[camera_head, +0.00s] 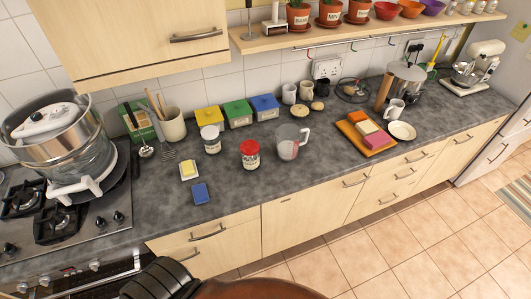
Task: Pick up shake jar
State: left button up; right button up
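Two jars stand upright on the grey counter (330,180), and I cannot tell for certain which is the shake jar. One is a red jar (250,154) with a pale label, near the counter's middle. The other is a grey-white jar (210,139) with a light lid, a little behind it to the left. A clear measuring jug (289,142) with a handle stands just right of the red jar. Neither of my grippers can be made out. A dark ribbed part and a brown curved part at the bottom edge seem to be my own body.
Green, yellow and blue boxes (238,113) stand behind the jars. A butter dish (189,170) and blue sponge (201,193) lie left. A large pot (93,160) stands on the stove. A board (372,140) with coloured blocks is right. A shelf (335,36) overhangs the back.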

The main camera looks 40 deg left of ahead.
aim_at(250, 164)
jog(key=i, duration=1.05)
jog(key=u, duration=1.95)
